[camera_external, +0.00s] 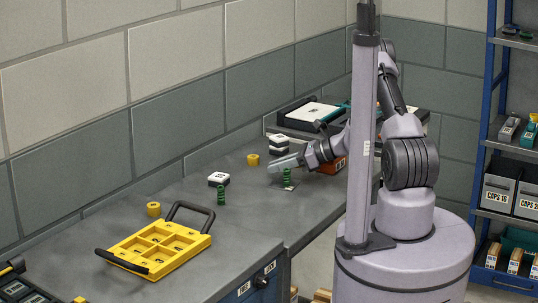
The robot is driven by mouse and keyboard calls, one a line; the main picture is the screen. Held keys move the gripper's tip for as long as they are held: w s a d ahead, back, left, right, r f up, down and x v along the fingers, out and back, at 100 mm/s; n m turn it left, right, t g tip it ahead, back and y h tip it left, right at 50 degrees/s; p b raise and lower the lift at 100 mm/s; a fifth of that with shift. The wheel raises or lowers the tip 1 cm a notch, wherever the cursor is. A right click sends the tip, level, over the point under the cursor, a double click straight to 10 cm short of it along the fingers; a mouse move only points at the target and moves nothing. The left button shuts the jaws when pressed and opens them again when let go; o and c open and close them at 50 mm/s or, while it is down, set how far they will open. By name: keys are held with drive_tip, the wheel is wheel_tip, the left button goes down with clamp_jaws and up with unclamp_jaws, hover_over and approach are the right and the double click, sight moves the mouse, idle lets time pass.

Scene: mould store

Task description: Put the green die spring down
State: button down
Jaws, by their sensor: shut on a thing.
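A green die spring (287,177) stands upright in my gripper (286,165), which is shut on its top end. The spring's foot is at or just above a small flat patch (292,187) on the grey bench; I cannot tell whether it touches. A second green spring (221,195) stands upright on the bench, nearer the camera and to the left, apart from my gripper. The fingertips are small in this view and hide the held spring's upper end.
White-topped blocks (219,178) and a stack (278,142) stand near, with yellow cylinders (253,159) (153,209). A yellow tray (162,247) with handles lies at the front. Bare bench (258,206) lies between the springs.

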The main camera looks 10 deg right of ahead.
drive_tip(key=c, duration=1.3)
unclamp_jaws()
drive_tip(key=shift+c, duration=0.2)
drive_tip(key=shift+r+p, duration=0.35)
drive_tip(key=shift+p, duration=0.05)
drive_tip(key=p+v, duration=0.2)
drive_tip(key=v, duration=1)
drive_tip(key=shift+p, duration=0.4)
drive_tip(key=s+a+r+n+g+h, duration=0.35)
drive_tip(key=s+r+n, duration=0.65)
drive_tip(key=s+r, duration=0.4)
drive_tip(key=s+d+r+n+t+h+b, duration=0.1)
drive_tip(key=s+d+r+n+t+h, duration=0.1)
drive_tip(key=s, duration=0.4)
drive_tip(key=s+d+r+n+t+h, duration=0.2)
drive_tip(key=s+d+r+n+h, duration=0.1)
drive_tip(key=s+d+n+h, duration=0.2)
drive_tip(key=shift+s+r+n+b, duration=0.4)
drive_tip(key=shift+n, duration=0.2)
